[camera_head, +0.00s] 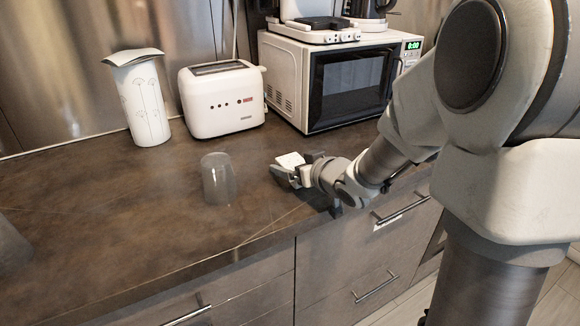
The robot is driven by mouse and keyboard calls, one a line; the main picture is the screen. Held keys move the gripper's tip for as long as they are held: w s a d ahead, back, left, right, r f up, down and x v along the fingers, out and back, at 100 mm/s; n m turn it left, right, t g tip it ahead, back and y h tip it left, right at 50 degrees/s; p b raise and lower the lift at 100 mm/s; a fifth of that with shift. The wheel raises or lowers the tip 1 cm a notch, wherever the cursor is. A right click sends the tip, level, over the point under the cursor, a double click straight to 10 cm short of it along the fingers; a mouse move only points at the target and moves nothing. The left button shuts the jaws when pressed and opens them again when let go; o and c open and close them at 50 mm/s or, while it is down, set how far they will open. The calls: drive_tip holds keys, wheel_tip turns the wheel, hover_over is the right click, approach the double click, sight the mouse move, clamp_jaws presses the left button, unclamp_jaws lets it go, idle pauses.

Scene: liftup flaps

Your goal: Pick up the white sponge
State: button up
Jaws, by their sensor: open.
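The white sponge (290,160) lies on the brown countertop, in front of the microwave and right of the clear glass. My gripper (284,174) is low over the counter at the sponge, with its dark fingers open. One finger is on the near left side of the sponge and the other toward its right. The fingers and wrist hide part of the sponge, and I cannot tell whether they touch it.
An upside-down clear glass (218,180) stands left of my gripper. A white toaster (222,98), a white patterned canister (143,102) and a microwave (345,82) stand along the back. The counter's front (110,245) is mostly clear. Drawer handles (402,210) stick out below its edge.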

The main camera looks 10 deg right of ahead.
sight(294, 163)
drive_tip(key=shift+w, duration=0.1)
drive_tip(key=shift+c, duration=0.3)
drive_tip(key=c, duration=1.3)
drive_tip(key=shift+r+p, duration=0.35)
drive_tip(key=shift+r, duration=0.1)
wheel_tip(294, 163, up, 4)
drive_tip(key=shift+f+p, duration=0.25)
drive_tip(key=shift+p, duration=0.85)
drive_tip(key=shift+s+d+r+p, duration=0.8)
drive_tip(key=shift+d+r+p, duration=0.3)
drive_tip(key=shift+d, duration=0.65)
drive_tip(key=shift+s+d+r+p, duration=0.8)
drive_tip(key=shift+d+r+p, duration=0.25)
drive_tip(key=shift+d, duration=0.75)
drive_tip(key=shift+s+d+r+p, duration=0.8)
drive_tip(key=shift+d+r+p, duration=0.25)
drive_tip(key=shift+d, duration=0.7)
